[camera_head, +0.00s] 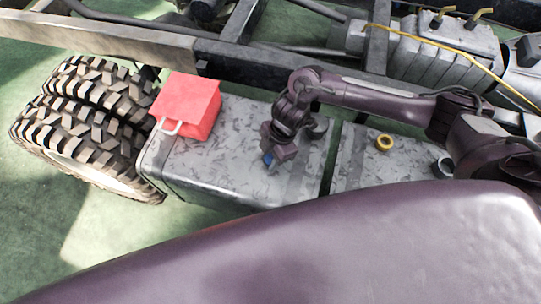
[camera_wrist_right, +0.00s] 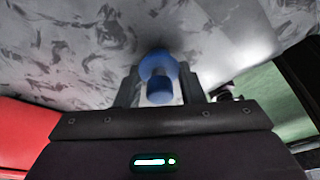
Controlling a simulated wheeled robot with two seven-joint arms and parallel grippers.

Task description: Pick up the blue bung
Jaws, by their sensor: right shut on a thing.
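The blue bung (camera_head: 268,158) is at the fingertips of my right gripper (camera_head: 278,152), over the left metal tank. In the right wrist view the blue bung (camera_wrist_right: 158,74) sits between the two dark fingers of the right gripper (camera_wrist_right: 160,88), which is shut on it. Its far end is close to the tank's grey surface; I cannot tell whether it touches. My left gripper is not in view.
A red box-shaped bag (camera_head: 190,105) with a pale handle stands on the left part of the metal tank (camera_head: 215,175). Large tyres (camera_head: 80,130) stand at the left. Frame rails (camera_head: 260,66) run behind.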

